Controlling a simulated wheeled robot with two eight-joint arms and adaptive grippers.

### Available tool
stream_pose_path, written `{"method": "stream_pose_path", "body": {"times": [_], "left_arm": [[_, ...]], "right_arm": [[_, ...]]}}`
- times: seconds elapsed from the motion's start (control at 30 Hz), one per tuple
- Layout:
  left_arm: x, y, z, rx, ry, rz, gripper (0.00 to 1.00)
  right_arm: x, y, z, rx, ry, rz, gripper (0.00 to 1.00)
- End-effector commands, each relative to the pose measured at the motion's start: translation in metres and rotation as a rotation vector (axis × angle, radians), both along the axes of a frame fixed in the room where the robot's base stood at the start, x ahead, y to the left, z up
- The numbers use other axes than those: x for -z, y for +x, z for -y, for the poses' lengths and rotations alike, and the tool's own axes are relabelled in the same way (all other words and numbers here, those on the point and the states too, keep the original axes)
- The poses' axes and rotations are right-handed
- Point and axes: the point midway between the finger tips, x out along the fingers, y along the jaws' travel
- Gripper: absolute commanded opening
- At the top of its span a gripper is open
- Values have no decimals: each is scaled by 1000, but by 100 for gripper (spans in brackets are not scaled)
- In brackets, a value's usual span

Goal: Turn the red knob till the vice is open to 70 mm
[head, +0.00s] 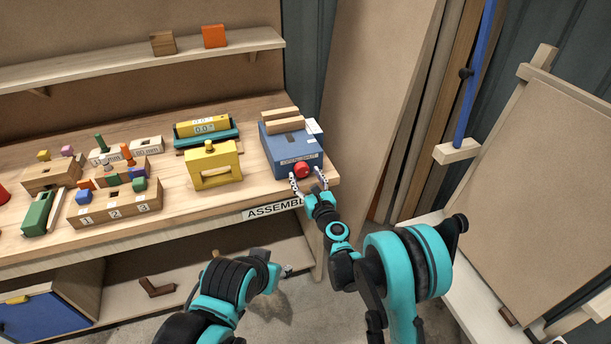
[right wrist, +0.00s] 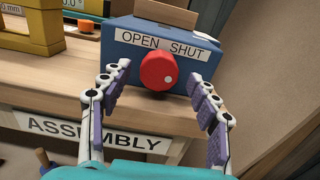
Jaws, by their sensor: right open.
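The red knob (head: 303,171) sits on the front face of the blue vice box (head: 283,154) at the right end of the bench. In the right wrist view the knob (right wrist: 159,71) shows a white dot at its lower right, under a label reading OPEN and SHUT (right wrist: 160,45). Wooden jaw blocks (head: 283,119) lie on top of the box; their gap is hard to read. My right gripper (head: 309,183) is open, its fingers on either side of the knob and apart from it. My left arm is low at the front; its gripper (head: 285,270) is small and unclear.
A yellow block with a handle (head: 213,168) and a yellow gauge with digits (head: 203,126) stand left of the vice. Wooden trays with coloured pegs (head: 115,203) fill the bench's left. The bench front carries an ASSEMBLY sign (head: 272,208). Boards lean at the right.

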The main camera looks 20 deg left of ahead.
Motion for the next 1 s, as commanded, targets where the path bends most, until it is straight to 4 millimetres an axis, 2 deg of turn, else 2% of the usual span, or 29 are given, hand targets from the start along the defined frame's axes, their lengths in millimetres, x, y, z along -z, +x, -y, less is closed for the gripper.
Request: {"method": "stream_pose_path", "body": {"times": [0.2,0.47,0.5,0.67,0.7,1.0], "left_arm": [[6,0,0,0,0,0,42],[6,0,0,0,0,0,42],[6,0,0,0,0,0,42],[6,0,0,0,0,0,42],[6,0,0,0,0,0,42],[7,0,0,0,0,0,42]], "right_arm": [[1,17,-12,0,-1,1,61],[0,18,-13,-1,-2,1,61],[0,18,-13,-1,-2,1,56],[0,18,-13,-1,-2,1,14],[0,18,-13,-1,-2,1,11],[0,18,-13,-1,-22,15,11]]}}
